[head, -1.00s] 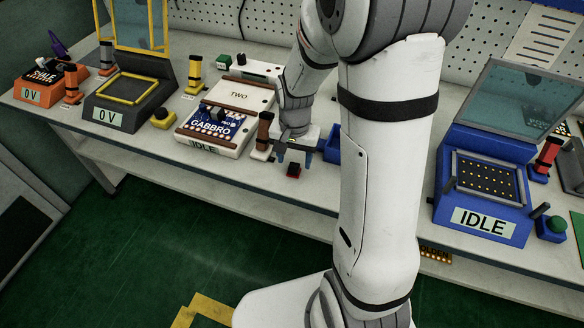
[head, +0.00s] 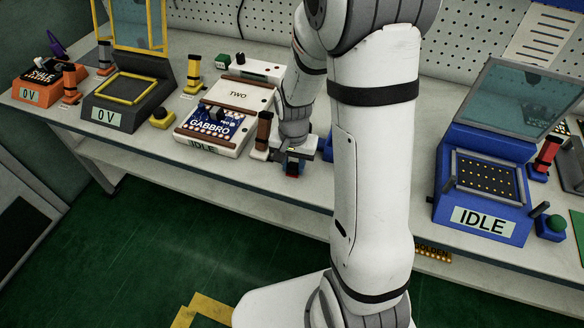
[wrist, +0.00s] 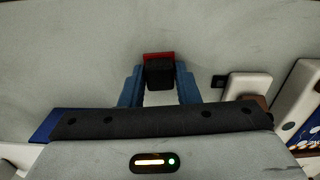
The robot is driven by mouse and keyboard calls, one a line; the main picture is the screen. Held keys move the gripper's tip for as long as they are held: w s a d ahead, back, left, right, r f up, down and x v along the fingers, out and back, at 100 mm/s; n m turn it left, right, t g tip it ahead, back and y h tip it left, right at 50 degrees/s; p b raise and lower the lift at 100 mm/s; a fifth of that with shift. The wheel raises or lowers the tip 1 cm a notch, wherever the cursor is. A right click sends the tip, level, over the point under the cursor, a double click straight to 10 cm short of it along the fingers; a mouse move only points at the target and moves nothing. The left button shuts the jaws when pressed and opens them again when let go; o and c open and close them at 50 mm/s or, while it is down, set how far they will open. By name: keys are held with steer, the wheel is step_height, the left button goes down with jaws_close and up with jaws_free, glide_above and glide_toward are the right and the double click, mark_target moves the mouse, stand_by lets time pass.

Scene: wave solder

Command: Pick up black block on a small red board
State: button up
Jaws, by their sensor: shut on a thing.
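A black block (wrist: 159,75) sits on a small red board (wrist: 158,55), whose red edge shows beyond the block in the wrist view. My gripper (wrist: 160,78) has its two blue fingers closed in on both sides of the black block. In the head view my gripper (head: 294,168) is low at the bench's front part, with a bit of the red board (head: 292,175) showing below it. The block is mostly hidden there by my fingers. I cannot tell whether the board is clear of the bench surface.
A white unit marked GABBRO (head: 210,124) and a brown post (head: 263,132) stand just left of my gripper. A blue bin (head: 327,146) is partly hidden behind my arm. A blue IDLE machine (head: 484,190) stands at the right. Bench surface in front is clear.

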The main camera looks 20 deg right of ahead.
mark_target(293, 166)
jaws_close()
step_height(293, 166, up, 10)
stand_by(0.5)
steer(key=shift+s, duration=0.1)
